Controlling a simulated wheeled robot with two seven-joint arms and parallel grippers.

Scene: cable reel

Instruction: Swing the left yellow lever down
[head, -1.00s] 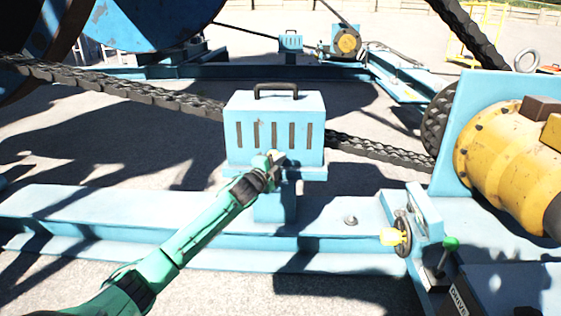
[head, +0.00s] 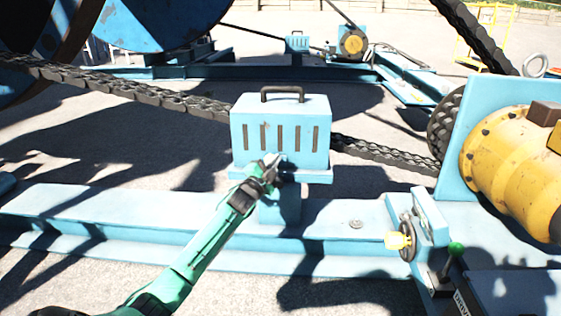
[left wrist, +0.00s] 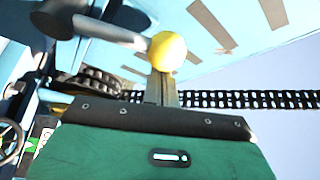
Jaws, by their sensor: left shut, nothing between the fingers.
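A grey lever (left wrist: 112,33) with a round yellow knob (left wrist: 167,51) shows close up in the left wrist view, beside the slotted blue box (left wrist: 240,25). The lever runs from a dark pivot at the upper left to the knob. In the head view my gripper and wrist hide this knob, in front of the lower part of the blue box (head: 282,120). My left gripper (head: 272,164) is shut and empty. Its fingers (left wrist: 161,88) reach up to the knob in the wrist picture; I cannot tell whether they touch. My right gripper is out of view.
A heavy chain (head: 130,88) runs behind the box. A blue beam (head: 120,212) crosses below, and a yellow motor (head: 510,150) stands right.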

